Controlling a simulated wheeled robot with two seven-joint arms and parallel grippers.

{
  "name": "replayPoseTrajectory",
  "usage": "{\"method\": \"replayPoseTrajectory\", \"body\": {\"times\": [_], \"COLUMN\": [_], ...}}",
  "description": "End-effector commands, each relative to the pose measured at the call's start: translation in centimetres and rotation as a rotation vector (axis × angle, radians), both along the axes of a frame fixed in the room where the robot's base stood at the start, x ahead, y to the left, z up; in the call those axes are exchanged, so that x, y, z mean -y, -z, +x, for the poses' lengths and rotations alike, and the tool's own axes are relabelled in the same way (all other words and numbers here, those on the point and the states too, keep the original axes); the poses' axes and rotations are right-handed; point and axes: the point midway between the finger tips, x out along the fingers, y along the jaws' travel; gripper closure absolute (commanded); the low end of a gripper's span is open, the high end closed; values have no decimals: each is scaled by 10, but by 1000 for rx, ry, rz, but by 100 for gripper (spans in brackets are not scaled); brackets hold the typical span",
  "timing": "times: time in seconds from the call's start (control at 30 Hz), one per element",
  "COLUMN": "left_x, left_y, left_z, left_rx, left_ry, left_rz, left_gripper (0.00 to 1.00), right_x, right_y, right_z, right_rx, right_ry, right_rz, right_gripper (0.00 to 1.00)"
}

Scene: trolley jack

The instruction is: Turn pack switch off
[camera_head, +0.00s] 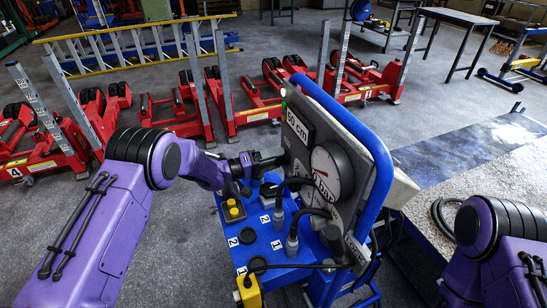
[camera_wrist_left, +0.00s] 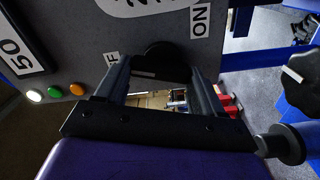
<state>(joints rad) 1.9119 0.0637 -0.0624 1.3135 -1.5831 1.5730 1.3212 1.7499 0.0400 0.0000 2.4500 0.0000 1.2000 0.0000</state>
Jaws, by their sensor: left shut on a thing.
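My left gripper (camera_head: 272,160) is at the left face of the grey control panel (camera_head: 322,122) on the blue trolley. In the left wrist view its two fingers (camera_wrist_left: 160,66) are shut on the round black switch knob (camera_wrist_left: 166,52), one finger on each side. An ON label (camera_wrist_left: 198,22) is at the knob's upper right, and a partly covered label ending in F (camera_wrist_left: 111,58) is at its left. The knob's pointing direction cannot be told. In the head view the gripper hides the knob. My right arm shows at the lower right, its gripper out of view.
A round gauge (camera_head: 331,171) and a 50 cm sign (camera_head: 299,127) are on the panel. Black cables and plugs (camera_head: 292,243) stand close below my left gripper. A lit white lamp (camera_wrist_left: 34,96) is beside green and orange ones. Red jacks (camera_head: 265,98) stand behind.

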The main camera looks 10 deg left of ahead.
Motion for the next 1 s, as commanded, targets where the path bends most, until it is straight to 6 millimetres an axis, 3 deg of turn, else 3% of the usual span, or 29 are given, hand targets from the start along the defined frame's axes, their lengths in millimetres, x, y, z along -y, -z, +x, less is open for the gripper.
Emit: {"method": "replayPoseTrajectory", "body": {"times": [0.5,1.0], "left_x": [-1,-1], "left_y": [2,2], "left_z": [0,0], "left_rx": [-254,-294], "left_ry": [-1,-1], "left_rz": [-169,-196], "left_gripper": [62,62], "right_x": [0,0], "right_y": [-9,-9], "right_z": [0,0], "right_rx": [0,0], "right_ry": [0,0], "right_rz": [0,0], "right_gripper": [0,0]}}
